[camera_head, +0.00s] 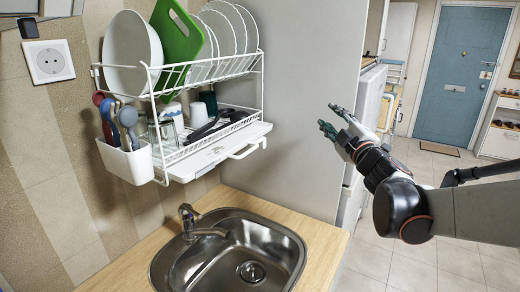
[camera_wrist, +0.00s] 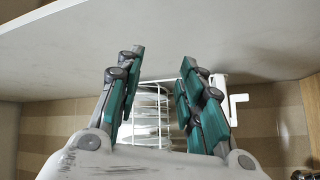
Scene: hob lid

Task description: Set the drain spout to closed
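A white dish rack (camera_head: 205,70) hangs on the tiled wall, with a white drip tray (camera_head: 200,163) under it. A white bent piece (camera_head: 247,151), perhaps the drain spout, sticks out at the tray's right front; I cannot tell its setting. A white L-shaped piece, likely the same one, shows in the wrist view (camera_wrist: 236,102), right of the fingers. My gripper (camera_head: 333,119) is right of the rack, in front of the grey panel and well apart from the tray. In the wrist view (camera_wrist: 161,58) its fingers are spread, with nothing between them.
A steel sink (camera_head: 285,248) with a tap (camera_head: 188,220) is set in the wooden counter (camera_head: 322,242) below the tray. A tall grey panel (camera_head: 300,90) stands right of the rack. A white utensil holder (camera_head: 127,160) hangs at the rack's left. Open floor lies right.

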